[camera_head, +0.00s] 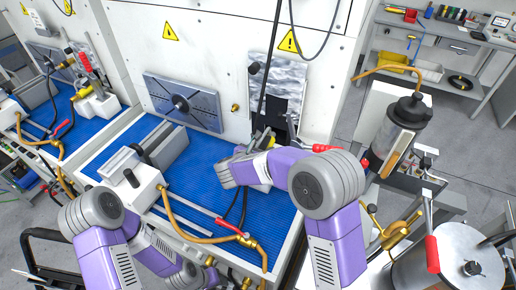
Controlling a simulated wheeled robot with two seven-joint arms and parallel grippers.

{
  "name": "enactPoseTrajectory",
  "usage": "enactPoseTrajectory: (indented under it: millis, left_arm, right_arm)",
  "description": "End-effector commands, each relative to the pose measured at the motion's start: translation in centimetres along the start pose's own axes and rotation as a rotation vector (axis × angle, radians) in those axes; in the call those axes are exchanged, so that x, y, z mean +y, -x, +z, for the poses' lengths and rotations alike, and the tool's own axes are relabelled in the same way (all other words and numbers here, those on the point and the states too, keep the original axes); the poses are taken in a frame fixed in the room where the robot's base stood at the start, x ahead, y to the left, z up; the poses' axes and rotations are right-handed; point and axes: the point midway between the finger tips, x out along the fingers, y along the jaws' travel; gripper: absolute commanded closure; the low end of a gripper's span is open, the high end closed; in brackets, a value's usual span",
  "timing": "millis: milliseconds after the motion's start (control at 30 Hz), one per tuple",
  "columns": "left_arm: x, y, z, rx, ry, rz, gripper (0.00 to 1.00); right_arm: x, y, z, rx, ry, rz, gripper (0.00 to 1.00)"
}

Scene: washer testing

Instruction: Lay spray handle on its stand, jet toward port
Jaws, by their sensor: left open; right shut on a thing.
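My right arm reaches in from the lower right and bends back over the blue mat. My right gripper (266,140) is at the far right part of the mat, close to the white wall, and is shut on a dark thing that looks like the spray handle. The wrist and forearm hide most of it, so its jet direction cannot be told. I cannot make out the stand clearly.
The blue mat (205,160) is mostly clear in the middle. A white block unit (135,180) with a brass hose (190,228) stands on its left.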

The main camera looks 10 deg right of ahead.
Motion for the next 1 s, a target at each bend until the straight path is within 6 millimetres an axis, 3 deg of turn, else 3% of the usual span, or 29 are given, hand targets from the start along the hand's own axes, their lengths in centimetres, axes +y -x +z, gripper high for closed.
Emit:
enactPoseTrajectory:
  millis: [600,1000]
  left_arm:
    - [0.6,1.5,0.0,0.001,0.0,0.0,0.57]
    - [-0.5,-1.2,-0.1,0.001,0.0,0.0,0.57]
  right_arm:
    - [0.0,-4.8,1.1,-0.003,-0.002,-0.001,1.0]
    - [0.0,-6.0,-1.1,-0.003,-0.002,0.0,1.0]
